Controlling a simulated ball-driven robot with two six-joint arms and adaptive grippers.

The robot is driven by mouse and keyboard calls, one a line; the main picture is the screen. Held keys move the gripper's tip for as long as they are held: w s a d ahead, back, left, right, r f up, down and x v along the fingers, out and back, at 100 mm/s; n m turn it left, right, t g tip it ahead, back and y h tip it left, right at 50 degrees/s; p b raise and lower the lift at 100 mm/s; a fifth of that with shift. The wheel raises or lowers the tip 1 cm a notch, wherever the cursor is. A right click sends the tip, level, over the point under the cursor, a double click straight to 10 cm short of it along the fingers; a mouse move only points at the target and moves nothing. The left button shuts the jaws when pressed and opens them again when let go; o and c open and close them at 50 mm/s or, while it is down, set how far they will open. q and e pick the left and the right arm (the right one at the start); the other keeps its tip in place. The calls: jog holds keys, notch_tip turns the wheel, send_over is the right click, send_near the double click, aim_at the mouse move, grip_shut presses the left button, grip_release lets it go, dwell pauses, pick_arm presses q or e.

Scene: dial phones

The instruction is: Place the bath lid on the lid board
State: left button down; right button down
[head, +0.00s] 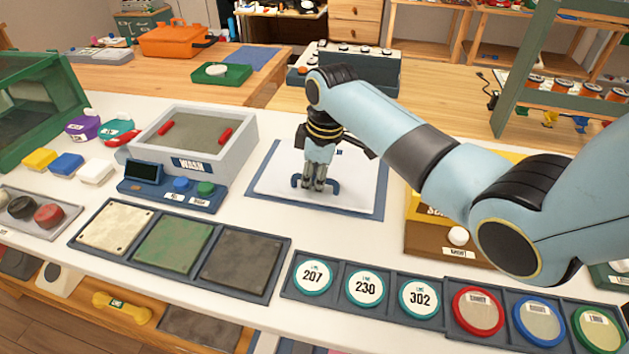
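The bath lid (347,181) is a pale flat panel with a dark blue arched handle (297,181). It appears to lie flat on the lid board (377,206), whose blue edge shows along the right and front. Whether it rests fully on the board is hard to tell. My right gripper (315,187) points down at the middle of the handle, its fingers close together and apparently shut on it. The fingers hide the handle's middle. The wash bath (238,157) stands open to the left, with two red clips and a grey inside. My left gripper is not in view.
A blue button box (172,190) stands before the bath. A tray with three square pads (172,245) and a row of round numbered discs (365,287) line the front. A yellow and brown box (440,240) stands right of the board, under my arm.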

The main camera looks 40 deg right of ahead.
jog(key=shift+w+f, duration=0.1)
jog(key=shift+f, duration=0.15)
jog(key=c, duration=1.5)
grip_release()
jog(key=shift+o, duration=0.2)
notch_tip(320, 180, up, 12)
jog(key=s, duration=0.1)
jog(key=shift+s+d, duration=0.4)
jog(key=shift+f, duration=0.1)
